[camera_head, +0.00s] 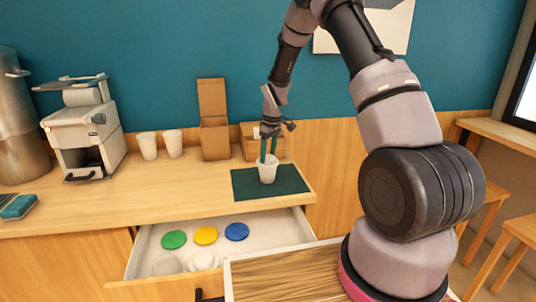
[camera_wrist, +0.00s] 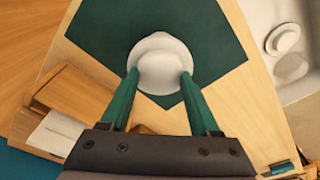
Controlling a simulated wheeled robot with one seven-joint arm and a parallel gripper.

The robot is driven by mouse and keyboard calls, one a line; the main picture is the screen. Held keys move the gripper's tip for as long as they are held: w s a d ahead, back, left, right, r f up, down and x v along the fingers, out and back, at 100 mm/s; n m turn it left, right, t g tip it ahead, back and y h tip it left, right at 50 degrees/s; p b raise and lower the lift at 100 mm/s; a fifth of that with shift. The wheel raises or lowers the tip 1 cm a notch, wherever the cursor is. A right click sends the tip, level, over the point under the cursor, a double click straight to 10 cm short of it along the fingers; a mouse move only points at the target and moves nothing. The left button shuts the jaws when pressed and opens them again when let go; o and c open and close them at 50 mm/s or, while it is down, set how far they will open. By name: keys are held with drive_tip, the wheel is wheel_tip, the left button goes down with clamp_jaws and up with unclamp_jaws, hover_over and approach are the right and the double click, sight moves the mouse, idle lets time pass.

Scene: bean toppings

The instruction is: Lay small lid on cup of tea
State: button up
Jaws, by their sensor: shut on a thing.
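A white cup (camera_head: 267,174) stands upright on the dark green mat (camera_head: 295,183) near the right end of the counter. My gripper (camera_head: 268,158) points down right over the cup, its green fingertips at the rim. In the wrist view, my gripper (camera_wrist: 160,79) is shut on the sides of a round white lid (camera_wrist: 162,68). The lid covers most of the cup's mouth, and a pale edge shows beyond it. I cannot tell whether the lid rests on the rim or hangs just above it. Any tea inside is hidden.
The open drawer (camera_head: 290,228) below holds green (camera_head: 174,239), yellow (camera_head: 205,235) and blue (camera_head: 237,231) lids, plus white ones (camera_head: 203,261). Two white cups (camera_head: 147,146), a cardboard box (camera_head: 214,138) and a coffee machine (camera_head: 84,130) stand at the back. The front-middle counter is clear.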

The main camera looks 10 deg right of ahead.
drive_tip(key=shift+f, duration=0.1)
idle(0.3)
drive_tip(key=o, duration=1.4)
drive_tip(key=shift+c, duration=0.2)
drive_tip(key=shift+o, duration=0.2)
drive_tip(key=shift+r, duration=3.55)
